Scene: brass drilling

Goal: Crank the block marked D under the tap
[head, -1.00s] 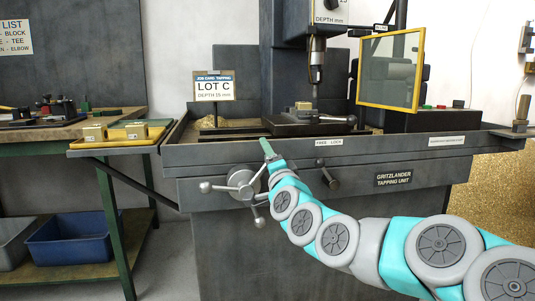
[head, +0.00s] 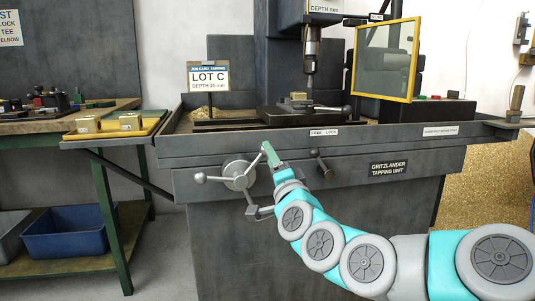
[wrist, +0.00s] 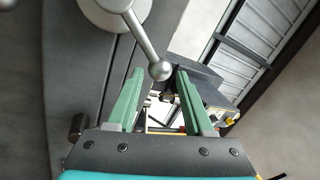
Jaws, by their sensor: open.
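The crank wheel (head: 238,174) with ball-ended spokes is on the front of the tapping machine. My gripper (head: 268,153) is open at its upper right side. In the wrist view, one spoke's ball knob (wrist: 160,70) appears between the tips of my green gripper fingers (wrist: 158,85); the fingers show gaps beside it, and I cannot tell its depth. The tap spindle (head: 311,55) hangs above a small brass block (head: 298,97) on the vice table (head: 285,115). No letter on that block is legible.
A FREE/LOCK lever (head: 320,163) is right of the wheel. Two brass blocks (head: 88,124) stand on a yellow tray (head: 105,134) at left. A yellow-framed guard (head: 387,60) is beside the spindle. A sign (head: 208,77) reads LOT C, DEPTH 15 mm.

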